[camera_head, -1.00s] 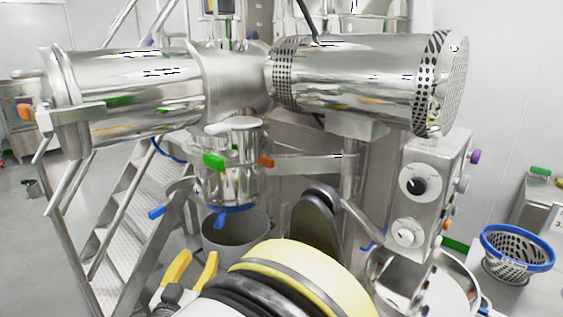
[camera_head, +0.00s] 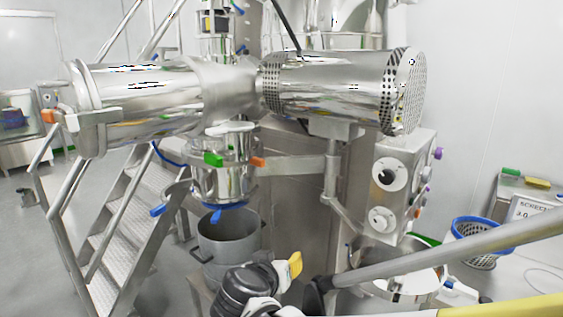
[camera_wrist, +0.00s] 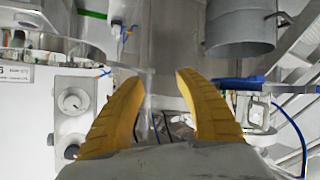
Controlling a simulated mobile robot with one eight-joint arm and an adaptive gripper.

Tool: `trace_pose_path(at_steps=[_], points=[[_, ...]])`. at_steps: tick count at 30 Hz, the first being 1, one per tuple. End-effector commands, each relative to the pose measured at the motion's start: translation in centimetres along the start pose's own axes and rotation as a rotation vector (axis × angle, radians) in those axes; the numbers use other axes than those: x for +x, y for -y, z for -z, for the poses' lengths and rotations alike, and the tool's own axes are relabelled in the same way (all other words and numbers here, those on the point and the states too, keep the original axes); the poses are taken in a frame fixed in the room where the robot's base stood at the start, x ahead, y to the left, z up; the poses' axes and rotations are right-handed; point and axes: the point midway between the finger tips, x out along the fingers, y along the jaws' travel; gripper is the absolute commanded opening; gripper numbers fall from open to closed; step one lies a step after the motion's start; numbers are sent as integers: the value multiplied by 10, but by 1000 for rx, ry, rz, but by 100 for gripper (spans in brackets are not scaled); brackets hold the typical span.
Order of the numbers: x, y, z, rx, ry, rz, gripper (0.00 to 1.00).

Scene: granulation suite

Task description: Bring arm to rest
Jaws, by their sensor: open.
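My gripper (camera_wrist: 158,95) shows in the wrist view with its two yellow fingers spread apart and nothing between them. In the head view only a small yellow part of my gripper (camera_head: 295,264) shows at the bottom middle, beside its dark wrist; the rest is hidden. My arm runs across the lower right of the head view.
A large steel machine (camera_head: 340,90) with a horizontal drum fills the middle. A grey bin (camera_head: 228,245) stands under its outlet. Metal steps (camera_head: 125,235) are at left. A control panel with dials (camera_head: 388,175) and a blue-rimmed basket (camera_head: 478,222) are at right.

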Motion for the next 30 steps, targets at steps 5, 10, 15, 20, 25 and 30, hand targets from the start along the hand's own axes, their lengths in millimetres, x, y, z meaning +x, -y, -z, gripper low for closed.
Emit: trace_pose_path(at_steps=[5,10,15,20,25,30], points=[[-17,-108,-34,-22,222,13,41],[-57,-175,-80,-12,376,95,41],[-96,-205,-119,20,442,195,41],[-118,-212,-138,42,451,257,41],[-124,-212,-142,47,448,278,41],[-124,-212,-142,46,448,279,41]])
